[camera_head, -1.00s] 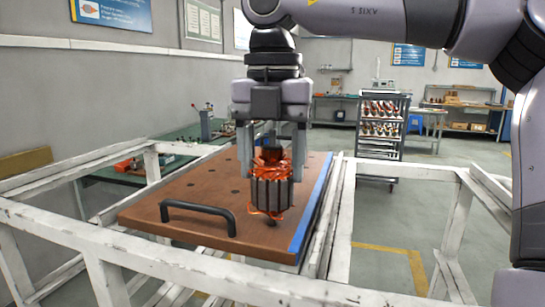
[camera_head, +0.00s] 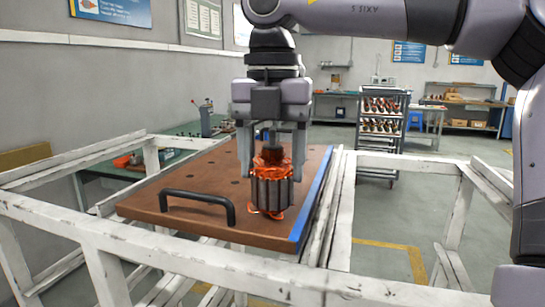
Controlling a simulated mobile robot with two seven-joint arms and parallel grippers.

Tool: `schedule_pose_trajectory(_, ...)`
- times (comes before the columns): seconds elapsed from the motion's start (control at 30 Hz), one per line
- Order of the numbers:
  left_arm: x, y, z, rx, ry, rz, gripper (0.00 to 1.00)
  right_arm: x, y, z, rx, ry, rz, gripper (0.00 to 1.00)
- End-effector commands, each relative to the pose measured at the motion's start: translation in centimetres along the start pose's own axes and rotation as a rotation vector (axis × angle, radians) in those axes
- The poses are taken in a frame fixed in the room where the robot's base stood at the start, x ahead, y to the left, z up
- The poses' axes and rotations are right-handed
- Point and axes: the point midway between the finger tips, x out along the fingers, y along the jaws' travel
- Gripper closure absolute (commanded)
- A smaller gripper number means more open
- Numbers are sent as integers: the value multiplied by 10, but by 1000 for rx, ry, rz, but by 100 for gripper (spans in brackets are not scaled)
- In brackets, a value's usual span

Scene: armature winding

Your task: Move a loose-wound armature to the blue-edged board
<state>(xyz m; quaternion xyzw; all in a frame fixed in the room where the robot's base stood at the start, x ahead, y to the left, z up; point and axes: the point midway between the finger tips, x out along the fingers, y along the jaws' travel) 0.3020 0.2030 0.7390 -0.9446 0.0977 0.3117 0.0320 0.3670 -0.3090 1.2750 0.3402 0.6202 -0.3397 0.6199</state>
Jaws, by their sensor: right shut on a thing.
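The armature (camera_head: 271,190) is a dark ribbed cylinder with orange copper windings, some of them loose at its foot. It is upright at the right part of the brown board (camera_head: 205,192), which has a blue strip (camera_head: 316,197) along its right edge and a black handle at the front. My right gripper (camera_head: 271,160) comes down from above, with its fingers on either side of the armature's top, shut on it. The armature's foot is at the board's surface; I cannot tell whether it bears on it. My left gripper is not in view.
A white worn frame (camera_head: 150,250) surrounds the board, with rails in front and on both sides. A green bench (camera_head: 190,130) with tools stands behind left. A rack of armatures (camera_head: 380,125) stands further back. The board's left part is clear except for small holes.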

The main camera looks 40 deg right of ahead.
Motion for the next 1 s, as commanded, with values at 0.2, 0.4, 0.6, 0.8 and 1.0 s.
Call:
schedule_pose_trajectory(0.2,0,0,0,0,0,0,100,-1,0,0,0,-2,3,92)
schedule_pose_trajectory(0.4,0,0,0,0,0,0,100,0,0,0,0,-2,3,92)
schedule_pose_trajectory(0.6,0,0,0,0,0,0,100,0,0,0,0,-1,2,7)
schedule_pose_trajectory(0.8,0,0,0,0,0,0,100,2,0,0,0,0,-1,7)
schedule_pose_trajectory(1.0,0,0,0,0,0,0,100,-12,0,1,2,-3,2,7)
